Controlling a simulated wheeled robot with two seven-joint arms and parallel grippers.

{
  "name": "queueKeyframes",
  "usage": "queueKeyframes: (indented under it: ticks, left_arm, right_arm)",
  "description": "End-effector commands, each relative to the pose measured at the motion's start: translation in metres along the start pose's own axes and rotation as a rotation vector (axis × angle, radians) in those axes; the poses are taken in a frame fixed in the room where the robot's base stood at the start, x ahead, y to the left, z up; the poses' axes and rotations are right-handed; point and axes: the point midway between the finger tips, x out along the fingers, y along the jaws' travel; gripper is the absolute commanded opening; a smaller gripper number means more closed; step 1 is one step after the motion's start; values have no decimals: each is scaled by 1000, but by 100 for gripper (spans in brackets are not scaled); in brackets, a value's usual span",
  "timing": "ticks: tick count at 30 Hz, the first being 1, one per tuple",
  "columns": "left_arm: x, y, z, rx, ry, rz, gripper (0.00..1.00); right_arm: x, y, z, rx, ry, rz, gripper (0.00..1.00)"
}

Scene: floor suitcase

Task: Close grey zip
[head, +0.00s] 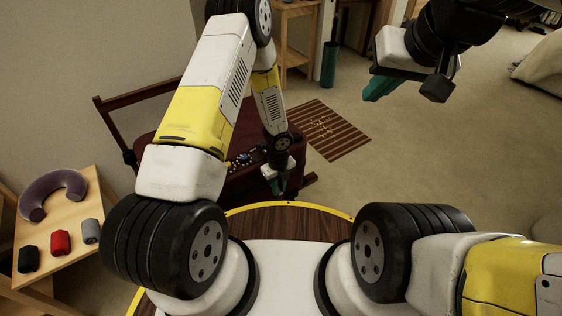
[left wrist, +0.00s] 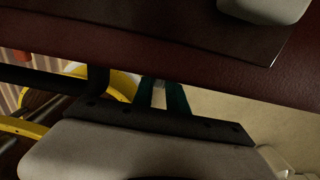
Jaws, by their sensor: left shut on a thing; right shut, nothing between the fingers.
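The dark red suitcase (head: 245,184) is beyond my base in the head view, partly hidden by my left arm. My left gripper (head: 279,186) is low at its near right edge, with teal fingers pointing down. In the left wrist view the dark red side (left wrist: 130,48) fills the upper part, and my left gripper (left wrist: 162,97) is close to its edge. It is shut on a small pale piece, seemingly the grey zip pull; the zip's track is not clear. My right gripper (head: 382,89) is raised over open floor, shut and empty, away from the suitcase.
A wooden table (head: 77,247) at left holds a neck pillow (head: 52,193) and small black, red and grey rolls.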

Motion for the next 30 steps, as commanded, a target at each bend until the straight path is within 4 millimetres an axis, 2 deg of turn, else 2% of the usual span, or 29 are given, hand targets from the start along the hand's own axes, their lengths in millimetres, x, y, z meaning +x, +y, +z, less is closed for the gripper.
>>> queueKeyframes:
  ticks: [1, 2, 5, 16, 27, 30]
  left_arm:
    - [0, 5, 2, -5, -2, 12, 0]
    - [0, 6, 2, -5, -3, 12, 22]
    - [0, 5, 2, -5, -2, 11, 40]
    - [-4, 3, 2, -4, -2, 5, 40]
    - [-62, 3, 2, -7, -2, 5, 40]
    - [-73, 3, 2, -5, -3, 5, 40]
  right_arm:
    - [0, 0, 0, 0, 0, 0, 0]
    - [0, 0, 0, 0, 0, 0, 0]
    - [0, 0, 0, 0, 0, 0, 0]
    - [0, 0, 0, 0, 0, 0, 0]
    - [0, 0, 0, 0, 0, 0, 0]
    - [0, 0, 0, 0, 0, 0, 0]
